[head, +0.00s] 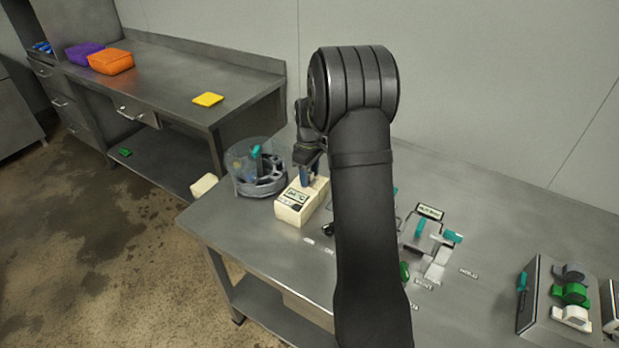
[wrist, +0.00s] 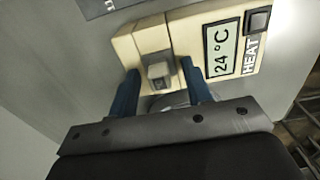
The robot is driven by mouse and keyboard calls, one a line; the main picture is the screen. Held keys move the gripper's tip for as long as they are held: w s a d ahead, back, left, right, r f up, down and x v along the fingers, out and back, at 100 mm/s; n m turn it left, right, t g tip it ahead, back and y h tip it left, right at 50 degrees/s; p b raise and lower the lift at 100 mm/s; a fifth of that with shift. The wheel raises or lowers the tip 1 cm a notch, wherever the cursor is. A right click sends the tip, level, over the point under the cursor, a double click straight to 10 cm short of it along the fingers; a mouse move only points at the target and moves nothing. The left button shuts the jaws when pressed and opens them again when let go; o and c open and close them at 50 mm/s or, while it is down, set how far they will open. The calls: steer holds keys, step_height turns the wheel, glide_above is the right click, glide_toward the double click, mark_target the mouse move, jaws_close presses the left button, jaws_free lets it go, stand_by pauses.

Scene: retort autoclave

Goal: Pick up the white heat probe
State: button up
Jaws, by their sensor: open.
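A cream heater unit (head: 292,212) stands on the steel table, its display reading 24 °C beside a HEAT label in the wrist view (wrist: 200,20). A small pale block (wrist: 160,74), which looks like the white heat probe, sits at the unit's recessed edge. My gripper (wrist: 160,80) is open, with one blue finger on each side of this block. I cannot tell whether the fingers touch it. In the head view my gripper (head: 304,176) points down over the back of the unit, and the probe is hidden there.
A clear round vessel (head: 238,165) with a teal handle stands close left of the unit. Teal-handled fixtures (head: 437,235) and a box with coloured knobs (head: 540,300) are to the right. My arm hides the table's middle.

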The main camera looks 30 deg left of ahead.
mark_target(312, 173)
jaws_close()
stand_by(0.3)
steer(key=shift+r, duration=0.5)
steer(key=r, duration=0.2)
steer(key=d+r, duration=0.1)
steer(key=shift+w+r, duration=0.1)
steer(key=shift+r, duration=0.25)
steer(key=w+d+r, duration=0.1)
steer(key=d+r, duration=0.5)
steer(key=d, duration=0.4)
steer(key=shift+w+d+r, duration=0.15)
steer(key=shift+w+d, duration=0.1)
steer(key=shift+d, duration=0.05)
